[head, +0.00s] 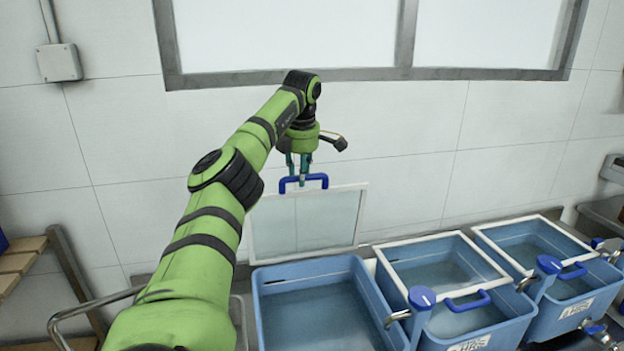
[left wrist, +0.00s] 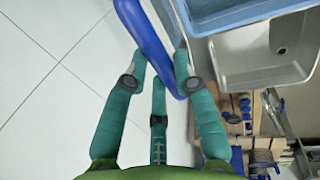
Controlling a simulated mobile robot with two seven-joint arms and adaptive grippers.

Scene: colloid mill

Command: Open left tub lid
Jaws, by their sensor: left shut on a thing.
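The left tub (head: 262,318) is a blue open-topped tub with its inside showing. Its lid (head: 308,226), a clear panel in a white frame, stands nearly upright at the tub's back edge, against the wall. The blue lid handle (head: 290,185) is at the top of the raised lid. My left gripper (head: 300,176) is at this handle and shut on it. In the left wrist view the teal fingers (left wrist: 162,62) close around the blue handle (left wrist: 148,38). My right gripper is in neither view.
Two more blue tubs with lids down stand to the right: the middle lid (head: 400,252) and the right lid (head: 490,237) lie flat. A blue-capped knob (head: 422,297) sits at the middle tub's front corner. A wooden shelf (head: 20,258) and metal rails (head: 75,268) are at left.

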